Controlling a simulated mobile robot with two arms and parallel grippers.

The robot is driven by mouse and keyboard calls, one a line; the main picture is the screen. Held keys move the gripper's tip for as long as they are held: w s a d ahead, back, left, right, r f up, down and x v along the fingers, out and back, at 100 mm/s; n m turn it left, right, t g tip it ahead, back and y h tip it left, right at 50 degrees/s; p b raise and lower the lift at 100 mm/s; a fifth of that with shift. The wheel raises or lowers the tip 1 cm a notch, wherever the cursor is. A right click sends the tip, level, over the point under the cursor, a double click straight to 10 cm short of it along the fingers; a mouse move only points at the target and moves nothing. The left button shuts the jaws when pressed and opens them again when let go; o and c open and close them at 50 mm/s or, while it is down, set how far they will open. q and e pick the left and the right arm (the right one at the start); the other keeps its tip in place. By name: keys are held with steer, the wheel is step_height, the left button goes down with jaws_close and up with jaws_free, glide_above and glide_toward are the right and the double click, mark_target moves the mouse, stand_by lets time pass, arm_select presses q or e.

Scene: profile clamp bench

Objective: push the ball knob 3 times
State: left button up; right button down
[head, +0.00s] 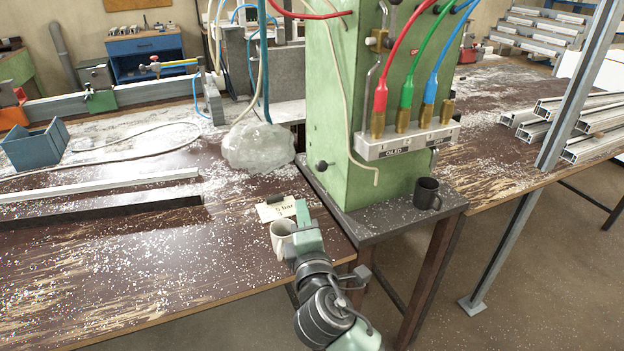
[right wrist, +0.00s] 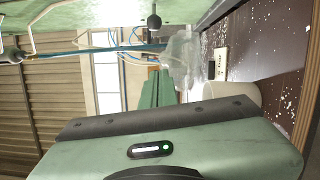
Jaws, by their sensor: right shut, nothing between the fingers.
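The ball knob (head: 322,165) is a small black ball on a short stem, low on the left face of the green machine column (head: 340,110). It also shows at the top of the right wrist view (right wrist: 154,21). My right gripper (head: 301,206) is shut and empty. It is below and slightly left of the knob in the head view, apart from it. The gripper's green body fills the lower part of the right wrist view. My left gripper is in neither view.
A white mug (head: 281,236) stands right beside my right gripper, partly hidden by it. A paper card (head: 275,209) and a cloudy plastic bundle (head: 258,148) lie on the bench. A black mug (head: 427,194) stands at the column's foot. Hoses hang around the column.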

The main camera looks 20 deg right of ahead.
mark_target(326, 165)
steer(key=w+d+p, duration=0.2)
steer(key=w+d, duration=0.4)
steer(key=w, duration=0.3)
steer(key=shift+w+r, duration=0.4)
steer(key=shift+r, duration=0.05)
steer(key=shift+d, duration=0.15)
